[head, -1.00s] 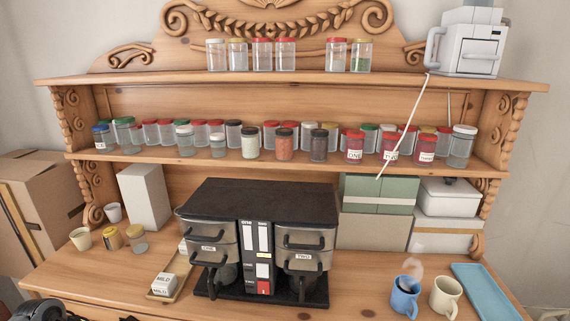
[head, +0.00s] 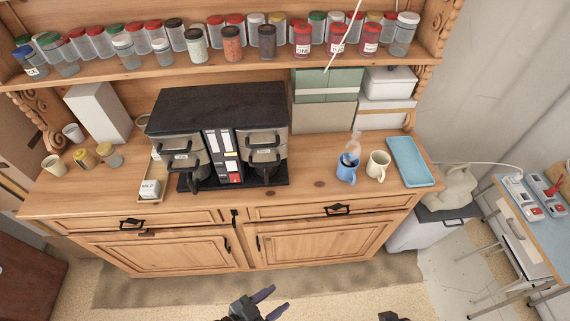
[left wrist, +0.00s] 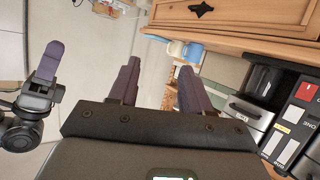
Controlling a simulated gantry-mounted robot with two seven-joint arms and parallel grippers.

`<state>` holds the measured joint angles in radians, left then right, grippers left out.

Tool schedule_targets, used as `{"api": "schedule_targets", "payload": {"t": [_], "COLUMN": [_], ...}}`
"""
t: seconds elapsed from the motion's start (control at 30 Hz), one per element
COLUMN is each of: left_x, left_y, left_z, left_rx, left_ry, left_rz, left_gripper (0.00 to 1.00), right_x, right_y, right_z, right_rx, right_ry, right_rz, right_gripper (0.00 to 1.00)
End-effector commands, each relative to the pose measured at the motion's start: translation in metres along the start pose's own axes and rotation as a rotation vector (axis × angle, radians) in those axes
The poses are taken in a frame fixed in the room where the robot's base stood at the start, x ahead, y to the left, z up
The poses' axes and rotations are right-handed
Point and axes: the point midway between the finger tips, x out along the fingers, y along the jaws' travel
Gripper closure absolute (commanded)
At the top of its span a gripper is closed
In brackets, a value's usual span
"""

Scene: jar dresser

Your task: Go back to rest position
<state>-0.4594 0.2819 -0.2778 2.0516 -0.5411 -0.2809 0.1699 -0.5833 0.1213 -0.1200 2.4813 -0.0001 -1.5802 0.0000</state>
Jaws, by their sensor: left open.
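My left gripper (head: 272,303) is at the bottom middle of the head view, in front of the dresser (head: 320,198) and over the floor. Its purple fingers are spread and hold nothing. In the left wrist view the open fingers (left wrist: 160,88) show with nothing between them. My right gripper shows at the left of the left wrist view as an upright purple finger (left wrist: 45,65) on a dark mount; whether it is open is unclear. Only a dark bit of the right arm reaches the bottom edge of the head view.
The counter holds a coffee machine (head: 215,110), a blue mug (head: 347,168), a cream mug (head: 378,165) and a blue tray (head: 410,160). Jars line the shelf above. A side table (head: 540,215) stands at the right. Floor in front of the dresser is clear.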

Motion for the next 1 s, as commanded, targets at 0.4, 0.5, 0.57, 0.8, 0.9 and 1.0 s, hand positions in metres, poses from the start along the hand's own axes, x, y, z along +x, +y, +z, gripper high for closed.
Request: {"api": "schedule_targets", "payload": {"t": [0.4, 0.5, 0.57, 0.8, 0.9, 1.0], "left_x": [-0.141, -0.161, -0.169, -0.183, -0.184, -0.183], "left_y": [-0.096, -0.090, -0.086, -0.073, -0.072, -0.072], "left_z": [-0.018, -0.009, -0.002, 0.016, 0.017, 0.017], "left_rx": [-0.324, -0.386, -0.414, -0.452, -0.446, -0.445], "left_ry": [-0.527, -0.637, -0.695, -0.828, -0.834, -0.833], "left_rz": [-0.578, -0.595, -0.594, -0.571, -0.566, -0.566], "left_gripper": [0.52, 0.52, 0.52, 0.52, 0.52, 0.52], "right_x": [-0.014, -0.014, -0.014, -0.014, -0.014, -0.014], "right_y": [0.001, 0.001, 0.001, 0.001, 0.001, 0.001], "right_z": [-0.005, -0.006, -0.006, -0.006, -0.006, -0.006], "right_rx": [0.000, 0.001, 0.001, 0.001, 0.001, 0.001], "right_ry": [0.001, 0.002, 0.002, 0.002, 0.002, 0.002], "right_rz": [0.000, 0.000, 0.000, 0.000, 0.000, 0.000], "right_gripper": [0.52, 0.52, 0.52, 0.52, 0.52, 0.52]}}
